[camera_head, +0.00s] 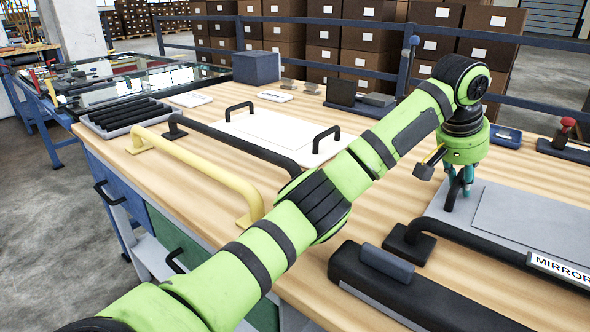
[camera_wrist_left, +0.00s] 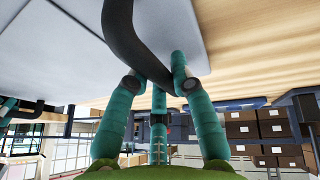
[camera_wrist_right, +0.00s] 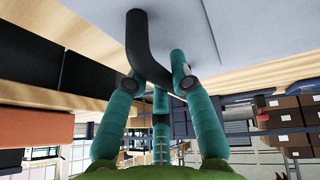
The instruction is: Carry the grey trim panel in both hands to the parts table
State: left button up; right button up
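The grey trim panel (camera_head: 535,220) is a flat grey plate at the right of the wooden bench, running out of the head view. I cannot tell whether it rests on the bench or is just clear of it. My left gripper (camera_head: 461,180) is over its left end, fingers closed around a black bar handle, which shows in the left wrist view (camera_wrist_left: 125,32). In the right wrist view my right gripper (camera_wrist_right: 157,82) has its fingers closed around another black bar handle (camera_wrist_right: 138,35) on the grey panel (camera_wrist_right: 90,20). My right gripper is outside the head view.
A black rail labelled MIRROR (camera_head: 470,240) and a thick black part (camera_head: 420,298) lie close in front of the panel. A white panel with handles (camera_head: 270,128), a yellow rail (camera_head: 205,172) and a black rail (camera_head: 240,145) lie left. A blue fence (camera_head: 345,70) and stacked boxes stand behind.

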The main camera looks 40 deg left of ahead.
pick_arm(q)
jog(key=o, duration=0.3)
jog(key=shift+a+f, duration=0.1)
jog(key=shift+f, duration=0.15)
pick_arm(e)
jog(key=o, duration=0.3)
jog(key=shift+a+f, duration=0.2)
jog(key=shift+f, duration=0.9)
jog(key=shift+s, duration=0.1)
pick_arm(q)
jog(key=shift+r, duration=0.1)
pick_arm(e)
jog(key=shift+r, duration=0.15)
jog(key=shift+s+r, duration=0.2)
jog(key=shift+r, duration=0.15)
jog(key=v, duration=0.2)
jog(key=w+v, duration=0.1)
jog(key=v, duration=0.2)
jog(key=shift+r, duration=0.15)
pick_arm(q)
jog(key=v, duration=0.8)
pick_arm(e)
jog(key=v, duration=0.3)
jog(key=shift+s+d+r, duration=0.2)
jog(key=shift+r, duration=0.15)
